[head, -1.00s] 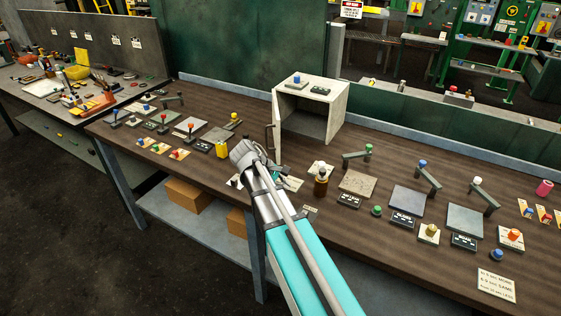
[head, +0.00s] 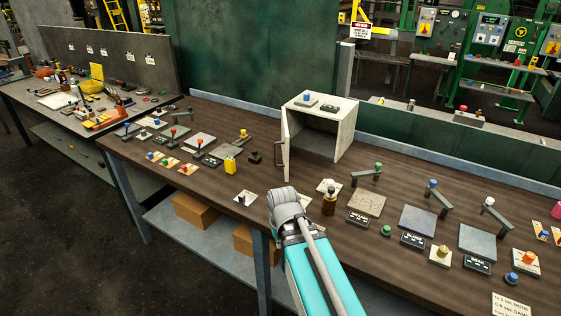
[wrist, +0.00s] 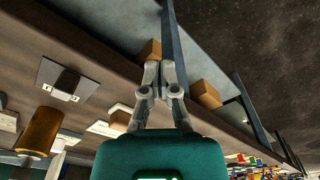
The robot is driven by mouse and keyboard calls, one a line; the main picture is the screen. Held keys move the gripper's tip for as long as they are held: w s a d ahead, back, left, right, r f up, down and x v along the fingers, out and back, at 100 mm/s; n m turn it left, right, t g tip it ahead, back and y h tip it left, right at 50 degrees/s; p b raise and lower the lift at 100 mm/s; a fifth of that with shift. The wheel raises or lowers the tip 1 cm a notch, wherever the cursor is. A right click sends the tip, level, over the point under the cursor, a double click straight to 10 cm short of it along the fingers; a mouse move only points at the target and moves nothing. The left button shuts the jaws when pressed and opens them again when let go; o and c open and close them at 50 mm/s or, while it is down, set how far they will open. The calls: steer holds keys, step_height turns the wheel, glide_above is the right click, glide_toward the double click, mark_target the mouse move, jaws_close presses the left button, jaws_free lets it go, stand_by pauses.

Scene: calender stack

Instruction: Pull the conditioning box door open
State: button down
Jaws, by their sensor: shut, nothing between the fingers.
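The conditioning box (head: 345,128) is a pale open-fronted cabinet on the brown bench. Its door (head: 286,150) stands swung open at the left side of the front, seen nearly edge-on, and the dark interior shows. A dark handle (head: 278,154) sits on the door's left side. My gripper (head: 284,198) is below the door near the bench's front edge, apart from the handle; its fingertips are hard to make out there. In the wrist view my gripper (wrist: 160,68) has its fingers together with nothing between them. The door is not visible in the wrist view.
A brown bottle (head: 330,203) stands right of my gripper, and a yellow block (head: 230,165) to its left. Plates, labels and knobs cover the bench right of the box. Cardboard boxes (head: 193,209) sit on the lower shelf. A small dark knob piece (head: 254,158) stands left of the door.

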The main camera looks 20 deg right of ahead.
step_height(320, 180, down, 9)
steer(key=s+b, duration=0.2)
steer(key=b, duration=0.6)
steer(key=shift+s+g, duration=0.3)
steer(key=shift+g, duration=0.1)
steer(key=shift+a, duration=0.1)
